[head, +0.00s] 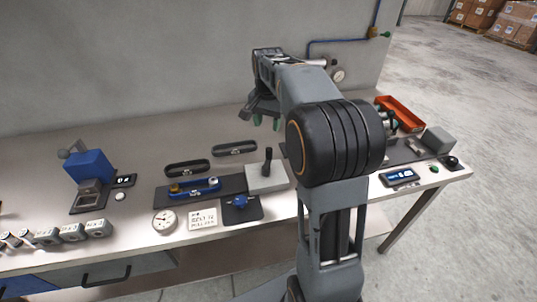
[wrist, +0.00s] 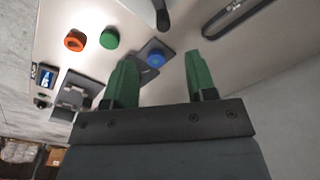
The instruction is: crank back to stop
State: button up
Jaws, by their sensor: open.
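A grey block with an upright black handle (head: 267,160), which looks like the crank, stands near the middle of the bench, at the right end of a dark base plate (head: 215,183). In the wrist view a dark handle end (wrist: 162,17) shows at the top edge; it may be the same handle. My gripper (head: 267,121) is open and empty, above the bench and behind the block in the head view. In the wrist view its two green fingers (wrist: 160,75) are spread apart with nothing between them. The hub of the crank and any stop are too small to tell.
A blue level (head: 195,188) lies on the base plate. A round dial (head: 165,221), a label card (head: 203,218) and a blue knob (head: 239,201) stand in front. An orange tray (head: 400,114) is at the far right.

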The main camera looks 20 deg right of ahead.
aim_at(269, 148)
jog(key=shift+m, duration=0.6)
jog(key=f, duration=0.5)
jog(key=w+d+f, duration=0.1)
jog(key=f, duration=0.4)
jog(key=w+f, duration=0.1)
jog(key=f, duration=0.4)
jog(key=shift+w+d, duration=0.1)
jog(key=shift+d, duration=0.25)
jog(key=c, duration=0.9)
